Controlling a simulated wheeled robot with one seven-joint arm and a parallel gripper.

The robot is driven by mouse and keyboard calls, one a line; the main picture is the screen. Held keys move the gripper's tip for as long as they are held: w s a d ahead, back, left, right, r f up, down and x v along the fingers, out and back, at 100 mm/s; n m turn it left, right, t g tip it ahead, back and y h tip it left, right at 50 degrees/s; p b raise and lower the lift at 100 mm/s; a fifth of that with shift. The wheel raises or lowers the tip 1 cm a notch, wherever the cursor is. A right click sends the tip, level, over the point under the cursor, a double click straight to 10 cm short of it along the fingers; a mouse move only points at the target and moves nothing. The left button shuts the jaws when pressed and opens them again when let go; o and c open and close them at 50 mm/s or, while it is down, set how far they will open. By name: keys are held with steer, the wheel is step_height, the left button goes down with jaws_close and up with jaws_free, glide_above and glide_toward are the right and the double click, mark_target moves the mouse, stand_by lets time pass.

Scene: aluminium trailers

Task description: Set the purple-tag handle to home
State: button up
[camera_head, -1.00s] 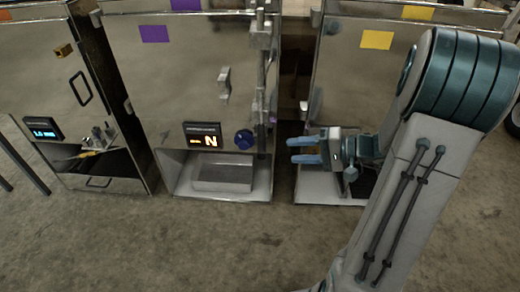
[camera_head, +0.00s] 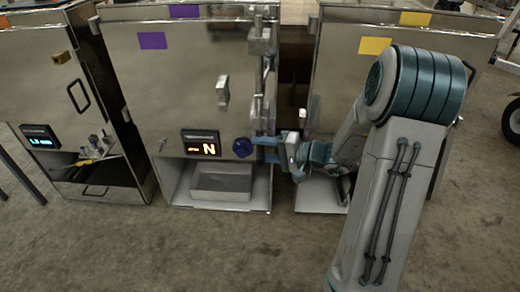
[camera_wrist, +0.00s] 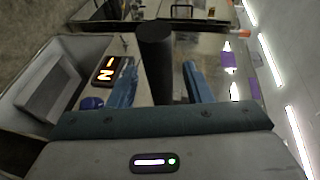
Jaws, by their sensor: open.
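The middle metal cabinet (camera_head: 190,55) bears purple tags (camera_head: 152,41). Its door carries a grey handle (camera_head: 222,92), a blue knob (camera_head: 242,147) and an orange lit display (camera_head: 201,143) reading "-N". A vertical rod with fittings (camera_head: 262,45) runs along its right edge. My gripper (camera_head: 258,148) is open at the lower right edge of this cabinet, close to the knob. In the wrist view, a dark cylindrical bar (camera_wrist: 155,60) stands between the blue fingers, with gaps at both sides. I cannot tell whether the bar is the purple-tag handle.
A yellow-tagged cabinet (camera_head: 340,80) stands to the right, behind my arm. A left cabinet (camera_head: 50,85) has a black pull handle (camera_head: 79,95) and a blue display (camera_head: 40,137). A grey tray (camera_head: 222,184) sits in the purple cabinet's lower recess. The floor in front is clear.

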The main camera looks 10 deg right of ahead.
steer(key=shift+w+a+f, duration=0.1)
steer(key=shift+w+a, duration=0.2)
steer(key=shift+a, duration=0.15)
jaws_close()
